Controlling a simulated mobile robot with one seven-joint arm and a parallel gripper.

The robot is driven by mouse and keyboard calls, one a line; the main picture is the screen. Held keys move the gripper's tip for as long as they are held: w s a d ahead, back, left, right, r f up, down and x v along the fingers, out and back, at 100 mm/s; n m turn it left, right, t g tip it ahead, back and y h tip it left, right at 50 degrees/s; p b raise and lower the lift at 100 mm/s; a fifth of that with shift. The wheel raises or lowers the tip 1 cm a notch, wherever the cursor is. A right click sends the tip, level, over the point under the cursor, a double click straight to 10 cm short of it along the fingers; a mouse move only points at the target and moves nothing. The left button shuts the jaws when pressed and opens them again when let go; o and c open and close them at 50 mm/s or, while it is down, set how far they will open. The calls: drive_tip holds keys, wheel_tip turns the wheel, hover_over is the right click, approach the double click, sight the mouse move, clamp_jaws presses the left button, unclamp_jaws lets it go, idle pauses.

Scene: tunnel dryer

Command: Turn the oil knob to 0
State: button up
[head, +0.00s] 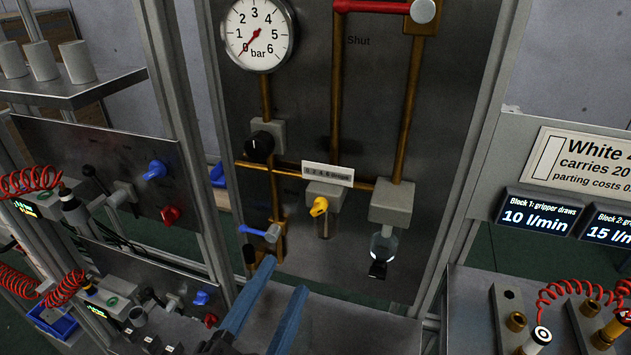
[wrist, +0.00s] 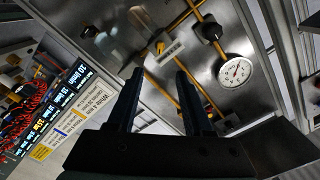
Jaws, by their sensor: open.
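The oil knob appears to be the small yellow knob (head: 319,206) on a grey block (head: 325,192), under a white label (head: 327,174) with a row of numbers starting at 0. The label's exact marks are too small to read. A yellow spot that looks like this knob (wrist: 160,47) also shows in the wrist view, beyond the fingertips. My gripper (head: 285,277) is open and empty, below and a little left of the knob in the head view, apart from it. My gripper (wrist: 160,74) shows two dark, spread fingers in the wrist view.
A blue lever (head: 258,232) is left of the yellow knob. A black knob (head: 260,146) and a gauge (head: 258,34) reading near 0 bar sit above. A glass bowl (head: 383,248) hangs to the right. A red handle (head: 378,7) is at the top. Brass pipes cross the panel.

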sight(318, 212)
drive_tip(key=p+x, duration=0.5)
drive_tip(key=x, duration=0.6)
drive_tip(key=shift+w+r, duration=0.1)
drive_tip(key=shift+p+x, duration=0.35)
drive_tip(key=shift+x, duration=0.45)
clamp_jaws()
